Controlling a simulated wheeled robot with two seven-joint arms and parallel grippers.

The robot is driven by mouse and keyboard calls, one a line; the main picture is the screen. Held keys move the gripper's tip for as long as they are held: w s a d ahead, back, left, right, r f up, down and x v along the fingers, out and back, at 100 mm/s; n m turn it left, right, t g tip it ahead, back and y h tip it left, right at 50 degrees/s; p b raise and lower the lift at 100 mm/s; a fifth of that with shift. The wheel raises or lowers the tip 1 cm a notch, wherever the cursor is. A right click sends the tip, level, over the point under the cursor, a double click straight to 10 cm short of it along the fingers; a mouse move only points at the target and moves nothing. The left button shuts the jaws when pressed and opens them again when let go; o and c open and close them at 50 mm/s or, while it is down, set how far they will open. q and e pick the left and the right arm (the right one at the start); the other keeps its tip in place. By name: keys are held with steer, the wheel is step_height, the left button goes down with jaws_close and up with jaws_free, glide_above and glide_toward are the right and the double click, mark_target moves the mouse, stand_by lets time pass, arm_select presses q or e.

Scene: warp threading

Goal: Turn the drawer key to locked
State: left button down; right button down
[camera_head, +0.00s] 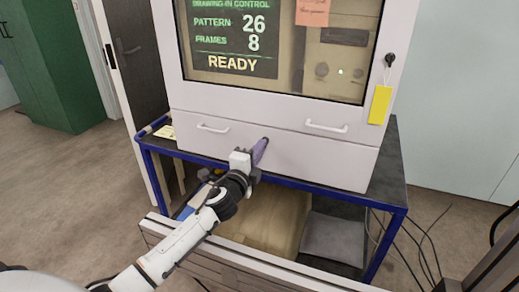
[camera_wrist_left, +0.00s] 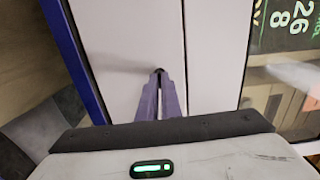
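My left gripper (camera_head: 264,142) reaches up to the white drawer front (camera_head: 305,155), between its two handles. In the left wrist view its purple fingers (camera_wrist_left: 160,75) are almost together, their tips at the drawer face. A small dark thing, seemingly the drawer key (camera_wrist_left: 160,70), shows between the fingertips. The fingers hide most of it, so its turn angle cannot be read. In the head view the gripper covers that spot. My right gripper is not in view.
Another dark key or knob (camera_head: 390,59) with a yellow tag (camera_head: 380,105) hangs at the cabinet's upper right. A left drawer handle (camera_head: 213,128) and a right one (camera_head: 326,128) flank my gripper. A blue-framed cart (camera_head: 399,200) carries the cabinet. Cables lie on the floor at right.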

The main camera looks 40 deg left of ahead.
arm_select(q)
steer(key=shift+n+p, duration=2.5)
steer(key=shift+n, duration=6.4)
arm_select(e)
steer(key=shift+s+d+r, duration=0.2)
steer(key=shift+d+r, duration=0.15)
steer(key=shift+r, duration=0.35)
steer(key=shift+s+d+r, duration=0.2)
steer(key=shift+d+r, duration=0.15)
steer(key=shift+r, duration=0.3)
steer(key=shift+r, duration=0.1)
arm_select(q)
steer(key=c, duration=2)
jaws_free()
